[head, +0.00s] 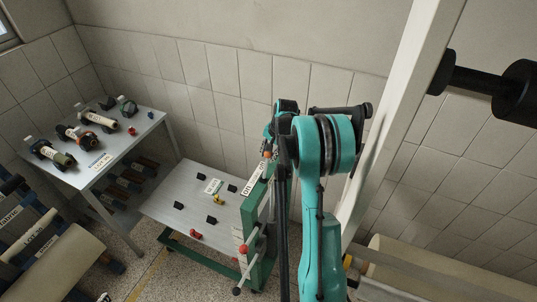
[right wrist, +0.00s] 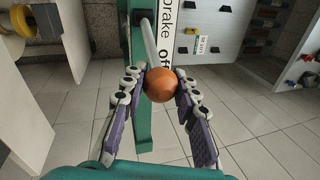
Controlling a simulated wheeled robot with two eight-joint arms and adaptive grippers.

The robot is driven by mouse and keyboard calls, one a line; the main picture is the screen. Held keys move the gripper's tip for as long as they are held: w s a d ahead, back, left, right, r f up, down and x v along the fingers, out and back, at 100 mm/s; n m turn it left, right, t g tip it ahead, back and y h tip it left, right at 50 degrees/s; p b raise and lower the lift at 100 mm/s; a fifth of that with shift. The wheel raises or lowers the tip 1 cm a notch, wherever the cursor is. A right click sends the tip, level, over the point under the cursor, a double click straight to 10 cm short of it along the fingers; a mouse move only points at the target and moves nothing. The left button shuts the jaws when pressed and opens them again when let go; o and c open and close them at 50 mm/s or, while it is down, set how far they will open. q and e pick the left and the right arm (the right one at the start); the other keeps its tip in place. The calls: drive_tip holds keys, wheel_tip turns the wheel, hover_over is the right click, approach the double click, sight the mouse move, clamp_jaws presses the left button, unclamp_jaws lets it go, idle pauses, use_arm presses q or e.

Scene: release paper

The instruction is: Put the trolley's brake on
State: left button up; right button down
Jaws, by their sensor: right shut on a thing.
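The trolley (head: 150,208) has a grey top and a green frame and stands low in the middle of the head view. Its brake lever is a pale rod (right wrist: 150,40) with an orange ball knob (right wrist: 159,84) in the right wrist view. My right gripper (right wrist: 160,88) is shut on the knob, one finger at each side. A white plate (right wrist: 168,30) reading "brake off" lies beside the rod. My left gripper is not in view.
Small black blocks and a yellow piece (head: 218,200) sit on the trolley top. A red-knobbed handle (head: 244,249) is on the near end. A grey table (head: 150,122) with rolls stands at left. A white post (head: 400,110) rises at right of my arm.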

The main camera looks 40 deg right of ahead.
drive_tip(key=shift+a, duration=0.15)
drive_tip(key=a+h+b, duration=0.1)
drive_tip(key=s+a+t+h+b, duration=0.1)
drive_tip(key=shift+s+r+b, duration=0.1)
drive_tip(key=shift+r+b, duration=0.1)
drive_tip(key=shift+b, duration=0.15)
drive_tip(key=s+a+n+t+h+b, duration=0.1)
drive_tip(key=s+a+t+h+b, duration=0.1)
drive_tip(key=a+b, duration=0.4)
drive_tip(key=shift+s+a+f+h, duration=0.25)
drive_tip(key=shift+s+a+h, duration=0.2)
drive_tip(key=shift+s+h, duration=0.5)
drive_tip(key=shift+w, duration=0.15)
drive_tip(key=c, duration=1.1)
unclamp_jaws()
drive_tip(key=shift+c, duration=0.2)
